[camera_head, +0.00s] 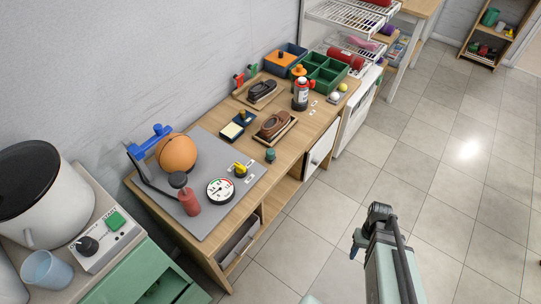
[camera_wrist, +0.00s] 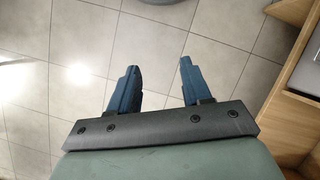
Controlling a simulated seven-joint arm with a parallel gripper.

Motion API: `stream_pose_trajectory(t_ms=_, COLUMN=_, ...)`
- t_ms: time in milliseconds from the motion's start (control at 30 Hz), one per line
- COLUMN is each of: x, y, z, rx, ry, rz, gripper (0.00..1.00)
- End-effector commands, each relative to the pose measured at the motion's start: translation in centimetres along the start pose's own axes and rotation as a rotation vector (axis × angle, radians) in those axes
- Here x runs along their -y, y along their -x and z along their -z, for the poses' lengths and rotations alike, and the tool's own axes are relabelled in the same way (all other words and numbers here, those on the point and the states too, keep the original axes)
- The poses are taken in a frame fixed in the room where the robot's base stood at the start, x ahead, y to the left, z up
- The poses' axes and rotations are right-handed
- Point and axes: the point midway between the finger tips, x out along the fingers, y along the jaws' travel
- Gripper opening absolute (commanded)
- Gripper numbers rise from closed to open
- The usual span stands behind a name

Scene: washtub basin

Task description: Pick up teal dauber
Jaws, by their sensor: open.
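The teal dauber (camera_head: 270,155) is a small teal piece standing near the front edge of the wooden bench (camera_head: 322,118), beside the brown shoe on its board. My gripper (camera_head: 357,243) is out over the tiled floor, in front of the bench and apart from it. In the wrist view its two blue fingers (camera_wrist: 158,70) are spread with only floor between them. The dauber does not show in the wrist view.
Near the dauber are a brown shoe (camera_head: 273,124), a dark blue tray (camera_head: 237,127), a grey mat (camera_head: 203,220) with an orange ball (camera_head: 176,153), and a red-and-white bottle (camera_head: 300,94). A green divided crate (camera_head: 320,72) stands farther back. The floor before the bench is clear.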

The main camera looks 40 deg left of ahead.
Motion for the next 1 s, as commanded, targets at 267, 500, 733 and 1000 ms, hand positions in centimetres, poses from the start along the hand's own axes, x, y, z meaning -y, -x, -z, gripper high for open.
stream_pose_trajectory(t_ms=267, x=5.4, y=8.1, z=5.3, rx=-0.073, ry=0.171, rz=-0.056, gripper=0.48)
stream_pose_trajectory(t_ms=500, x=11.4, y=15.1, z=8.1, rx=-0.131, ry=0.318, rz=-0.098, gripper=0.48)
stream_pose_trajectory(t_ms=733, x=18.0, y=22.0, z=9.3, rx=-0.184, ry=0.459, rz=-0.134, gripper=0.48)
stream_pose_trajectory(t_ms=1000, x=26.5, y=30.1, z=8.7, rx=-0.247, ry=0.628, rz=-0.173, gripper=0.48)
